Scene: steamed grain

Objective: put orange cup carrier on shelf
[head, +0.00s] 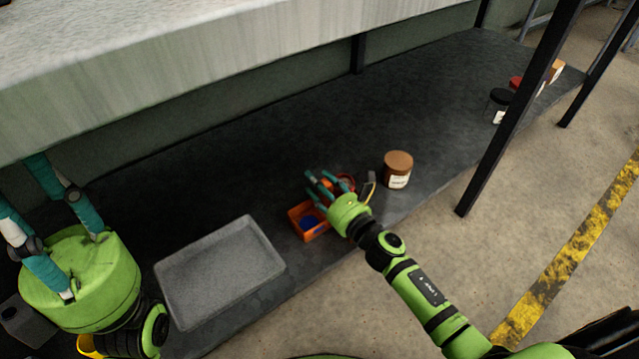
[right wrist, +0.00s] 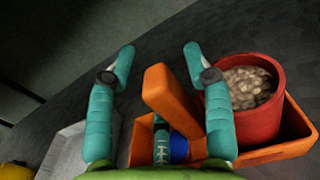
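The orange cup carrier (head: 316,232) sits on the dark lower shelf (head: 290,135), near its front edge. In the right wrist view its upright orange handle (right wrist: 163,92) stands between the fingers of my right gripper (right wrist: 160,60). That gripper (head: 326,180) is open, with a gap visible beside the handle. A red cup (right wrist: 262,122) filled with pale grain sits in the carrier on the right. A blue item (right wrist: 179,149) sits on the other side, partly hidden by the handle. My left gripper (head: 52,200) is open and empty at the far left.
A grey tray (head: 218,270) lies left of the carrier. A brown-lidded jar (head: 398,169) stands to its right. More jars (head: 499,104) stand far right behind a black post (head: 520,105). A pale upper surface (head: 200,65) overhangs the shelf.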

